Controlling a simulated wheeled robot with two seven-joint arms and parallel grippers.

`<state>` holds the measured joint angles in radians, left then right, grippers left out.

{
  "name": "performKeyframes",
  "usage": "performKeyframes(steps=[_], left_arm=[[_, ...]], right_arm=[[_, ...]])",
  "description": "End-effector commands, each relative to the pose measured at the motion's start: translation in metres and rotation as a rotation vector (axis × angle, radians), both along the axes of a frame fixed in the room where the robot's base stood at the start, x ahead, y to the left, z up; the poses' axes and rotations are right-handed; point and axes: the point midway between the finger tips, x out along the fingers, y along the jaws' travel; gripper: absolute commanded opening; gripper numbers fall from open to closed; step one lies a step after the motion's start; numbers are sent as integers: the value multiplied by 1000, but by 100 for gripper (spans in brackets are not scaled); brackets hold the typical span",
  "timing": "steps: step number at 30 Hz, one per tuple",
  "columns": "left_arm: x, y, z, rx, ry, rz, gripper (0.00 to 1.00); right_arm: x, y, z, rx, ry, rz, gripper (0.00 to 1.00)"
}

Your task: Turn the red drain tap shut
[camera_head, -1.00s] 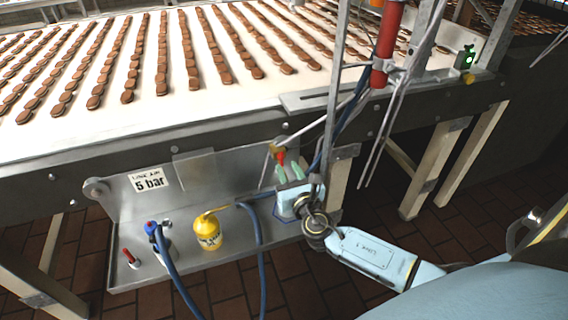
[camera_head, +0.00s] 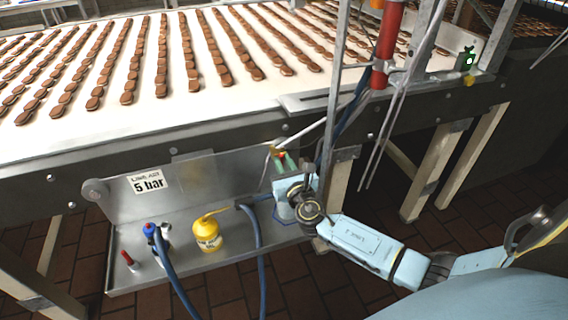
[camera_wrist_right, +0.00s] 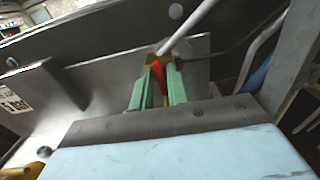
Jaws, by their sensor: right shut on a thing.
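The red drain tap (camera_wrist_right: 157,71) sits between the two green fingers of my right gripper (camera_wrist_right: 157,88) in the right wrist view. A brass-coloured fitting (camera_wrist_right: 164,59) shows just beyond it, at the end of a pale pipe (camera_wrist_right: 187,27). The fingers are shut on the red handle, and they hide its sides. In the head view my right gripper (camera_head: 284,161) reaches up to the brass fitting (camera_head: 272,150) under the conveyor edge, and the red handle is mostly hidden there. My left gripper is not in view.
The conveyor (camera_head: 120,130) with rows of brown biscuits lies above. A steel tray (camera_head: 190,268) below holds a yellow can (camera_head: 207,236), a blue-topped fitting (camera_head: 150,230) and a red-and-white item (camera_head: 129,260). A blue hose (camera_head: 261,265) hangs nearby. A metal post (camera_head: 333,95) stands close right.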

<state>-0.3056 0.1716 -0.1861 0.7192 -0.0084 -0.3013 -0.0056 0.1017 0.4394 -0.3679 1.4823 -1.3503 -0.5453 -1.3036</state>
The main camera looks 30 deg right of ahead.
Motion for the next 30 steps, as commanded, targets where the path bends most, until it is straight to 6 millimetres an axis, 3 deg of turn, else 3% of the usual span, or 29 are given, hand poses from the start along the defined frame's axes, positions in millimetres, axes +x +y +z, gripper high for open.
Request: performKeyframes(steps=[8,17,30], left_arm=[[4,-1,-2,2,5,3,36],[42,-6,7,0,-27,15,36],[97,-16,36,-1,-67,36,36]], right_arm=[[0,0,-1,58,-14,0,0],[-1,-1,-3,265,-64,0,0],[-1,-3,-4,673,-161,-1,0]])
